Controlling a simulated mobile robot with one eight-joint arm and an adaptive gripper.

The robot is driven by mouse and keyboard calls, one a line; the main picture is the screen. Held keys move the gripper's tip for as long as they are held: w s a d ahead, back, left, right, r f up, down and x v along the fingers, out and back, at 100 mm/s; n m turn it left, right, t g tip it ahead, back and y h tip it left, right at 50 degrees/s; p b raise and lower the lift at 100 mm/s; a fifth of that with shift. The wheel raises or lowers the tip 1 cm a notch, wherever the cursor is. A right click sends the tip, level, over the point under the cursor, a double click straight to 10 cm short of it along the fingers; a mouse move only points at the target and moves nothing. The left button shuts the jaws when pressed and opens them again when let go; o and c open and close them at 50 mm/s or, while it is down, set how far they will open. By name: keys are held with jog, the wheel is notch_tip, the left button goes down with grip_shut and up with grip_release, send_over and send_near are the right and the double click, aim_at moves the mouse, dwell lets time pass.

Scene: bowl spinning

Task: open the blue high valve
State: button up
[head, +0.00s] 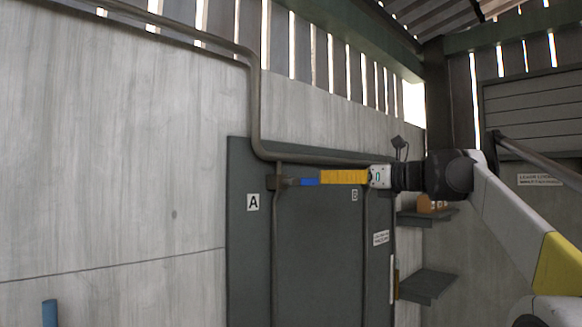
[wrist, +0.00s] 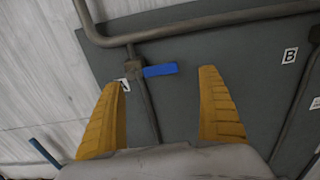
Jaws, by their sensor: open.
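The blue high valve handle (head: 309,182) sits on a vertical pipe on the dark panel, next to label A. It points to the right, about level. In the wrist view the blue handle (wrist: 161,70) lies between and just beyond my two yellow fingertips, running right from the valve body (wrist: 132,70). My gripper (head: 323,177) is to the right of the handle in the head view and overlaps its end. In the wrist view my gripper (wrist: 160,80) is open wide with nothing between the fingers. I cannot tell whether a finger touches the handle.
A thick bent pipe (head: 255,100) runs down the wall and along the panel's top (head: 240,220). Another vertical pipe (head: 364,240) stands by label B. Shelves (head: 428,285) are on the right. A second blue piece (head: 49,312) shows low left.

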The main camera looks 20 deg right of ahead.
aim_at(309, 182)
jog(key=p+x, duration=0.2)
jog(key=x, duration=0.8)
jog(key=shift+w+a+f, duration=0.1)
jog(key=shift+a+f, duration=0.05)
jog(key=c, duration=1.4)
